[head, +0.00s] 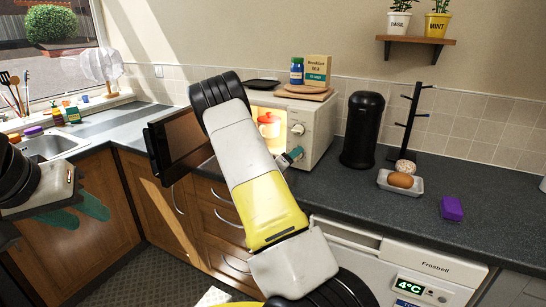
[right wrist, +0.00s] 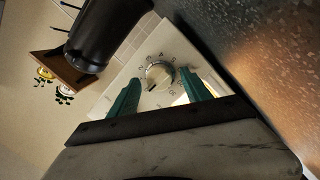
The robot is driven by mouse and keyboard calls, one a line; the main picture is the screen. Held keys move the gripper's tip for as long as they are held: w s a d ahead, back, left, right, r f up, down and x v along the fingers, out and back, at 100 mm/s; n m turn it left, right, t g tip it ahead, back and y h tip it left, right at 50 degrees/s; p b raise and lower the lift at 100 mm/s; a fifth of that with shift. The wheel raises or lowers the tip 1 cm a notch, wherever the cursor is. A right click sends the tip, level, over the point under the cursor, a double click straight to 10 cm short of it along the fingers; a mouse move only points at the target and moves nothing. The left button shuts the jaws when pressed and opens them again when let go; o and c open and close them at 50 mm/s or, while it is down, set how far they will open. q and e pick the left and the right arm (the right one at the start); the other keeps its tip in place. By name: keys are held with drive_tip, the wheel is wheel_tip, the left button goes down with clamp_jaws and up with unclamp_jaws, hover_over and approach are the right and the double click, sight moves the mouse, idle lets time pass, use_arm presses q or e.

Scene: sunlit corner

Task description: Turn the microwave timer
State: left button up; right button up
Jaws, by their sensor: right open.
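The white microwave (head: 318,129) stands on the counter with its dark door (head: 182,145) swung open to the left. Its lit inside holds a red lidded pot (head: 268,125). The round timer knob (right wrist: 159,76) has a ring of marks around it on the white front panel. My right gripper (right wrist: 160,78) is open at the panel, its green fingertips on either side of the knob; contact cannot be told. In the head view my right arm hides part of the microwave and most of that gripper. My left gripper (head: 80,211) is open and empty at the lower left, away from the microwave.
A black bin-like canister (head: 362,130) stands just right of the microwave, with a black mug tree (head: 409,120) beyond. A white tray (head: 386,183) with bread-like items and a purple block (head: 452,208) lie further right. A board, box and blue jar (head: 297,71) sit on top.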

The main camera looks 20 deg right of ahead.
clamp_jaws()
drive_tip(key=shift+m, duration=0.4)
drive_tip(key=m, duration=0.3)
drive_tip(key=shift+m+y, duration=0.3)
drive_tip(key=shift+m, duration=0.1)
drive_tip(key=m, duration=0.5)
drive_tip(key=shift+s+d+r+y, duration=0.1)
drive_tip(key=shift+r+y, duration=0.05)
drive_tip(key=shift+y, duration=0.25)
drive_tip(key=m, duration=0.4)
drive_tip(key=shift+s+m+t+y, duration=0.1)
drive_tip(key=shift+m+t+y, duration=0.2)
drive_tip(key=shift+m+y, duration=0.1)
drive_tip(key=m, duration=0.4)
drive_tip(key=shift+d+t+y, duration=0.1)
drive_tip(key=shift+t+y, duration=0.2)
drive_tip(key=shift+m, duration=0.4)
